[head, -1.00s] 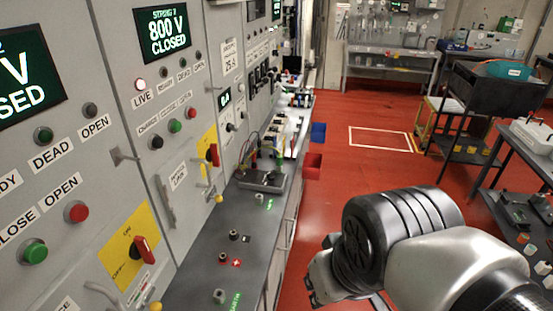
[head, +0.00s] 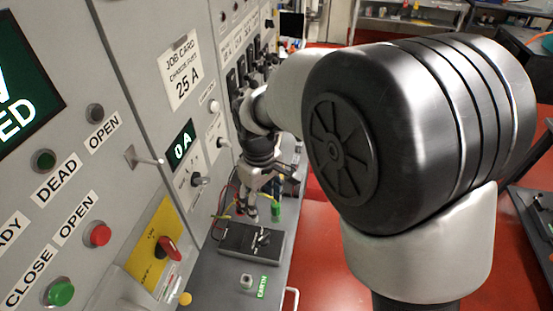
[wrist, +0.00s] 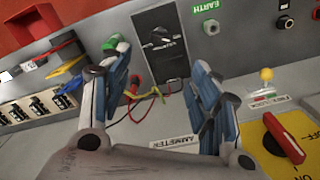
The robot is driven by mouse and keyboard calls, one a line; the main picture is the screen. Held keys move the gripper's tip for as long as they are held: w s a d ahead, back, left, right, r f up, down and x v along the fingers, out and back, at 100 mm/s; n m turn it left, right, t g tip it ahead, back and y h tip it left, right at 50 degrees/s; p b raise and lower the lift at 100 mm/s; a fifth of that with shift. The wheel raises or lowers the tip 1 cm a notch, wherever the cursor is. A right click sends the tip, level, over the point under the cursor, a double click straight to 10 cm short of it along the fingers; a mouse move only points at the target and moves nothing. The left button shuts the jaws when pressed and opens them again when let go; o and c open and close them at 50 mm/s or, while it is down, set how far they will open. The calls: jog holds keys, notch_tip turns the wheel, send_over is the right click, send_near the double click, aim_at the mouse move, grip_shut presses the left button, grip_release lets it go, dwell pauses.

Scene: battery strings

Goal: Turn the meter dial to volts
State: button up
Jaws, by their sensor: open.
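The meter (head: 236,238) is a dark box lying on the grey bench, with a dial (head: 263,238) on its top face. In the wrist view the meter (wrist: 171,66) shows between my fingers, with its dial (wrist: 158,38) near the far end. Red and yellow-green leads run from its near end. My gripper (head: 262,207) is above the bench just behind the meter in the head view. In the wrist view my gripper (wrist: 161,62) is open and empty, its two fingers spread either side of the meter. The dial's marked position is too small to read.
A green EARTH label (head: 262,286) and a terminal (head: 246,281) sit on the bench in front of the meter. The panel wall with an ammeter display (head: 182,145) and a red switch on a yellow plate (head: 168,248) stands close on the left. Red floor lies to the right.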

aim_at(263, 236)
notch_tip(263, 236, down, 18)
jog(key=b, duration=0.3)
jog(key=shift+a+r+b, duration=0.1)
jog(key=shift+r+b, duration=0.1)
jog(key=shift+b, duration=0.2)
jog(key=shift+c, duration=0.3)
jog(key=c, duration=1)
jog(key=m, duration=0.3)
jog(key=shift+m, duration=2.2)
